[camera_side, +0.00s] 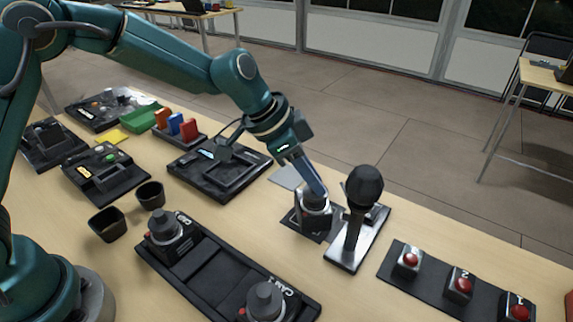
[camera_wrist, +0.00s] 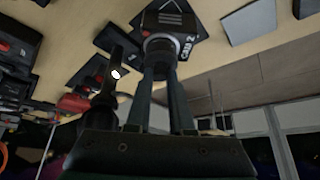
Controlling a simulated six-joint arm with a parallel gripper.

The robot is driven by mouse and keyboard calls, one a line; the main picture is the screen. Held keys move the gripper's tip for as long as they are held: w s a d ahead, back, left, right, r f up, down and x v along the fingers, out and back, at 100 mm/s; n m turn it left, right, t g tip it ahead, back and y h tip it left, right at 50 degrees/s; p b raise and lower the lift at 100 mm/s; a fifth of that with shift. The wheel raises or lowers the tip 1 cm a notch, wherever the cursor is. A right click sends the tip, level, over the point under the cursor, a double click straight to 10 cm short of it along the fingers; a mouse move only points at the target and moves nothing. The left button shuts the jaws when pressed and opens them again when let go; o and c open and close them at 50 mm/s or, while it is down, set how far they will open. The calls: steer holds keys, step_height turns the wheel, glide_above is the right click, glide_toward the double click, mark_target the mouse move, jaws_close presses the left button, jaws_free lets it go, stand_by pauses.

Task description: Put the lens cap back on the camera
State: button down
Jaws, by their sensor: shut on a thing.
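The camera (camera_side: 314,219), marked CAM 2 in the wrist view (camera_wrist: 172,20), stands on a dark mat with its lens facing up. My gripper (camera_side: 318,193) comes down over it from the upper left, with the fingertips right at the lens front. In the wrist view my gripper (camera_wrist: 161,70) has its two fingers close together at the lens ring. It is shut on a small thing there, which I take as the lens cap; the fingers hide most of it. I cannot tell whether the cap is seated.
A black microphone (camera_side: 364,187) on a stand is close to the right of the camera. A black rail (camera_side: 218,272) with two more cameras lies in front. A red-button strip (camera_side: 434,277) is at right. Two dark cups (camera_side: 108,224) stand at left. A flat grey pad (camera_side: 286,177) lies behind.

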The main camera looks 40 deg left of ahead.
steer(key=c, duration=0.7)
jaws_free()
steer(key=o, duration=0.5)
steer(key=shift+c, duration=0.2)
steer(key=shift+r, duration=3.5)
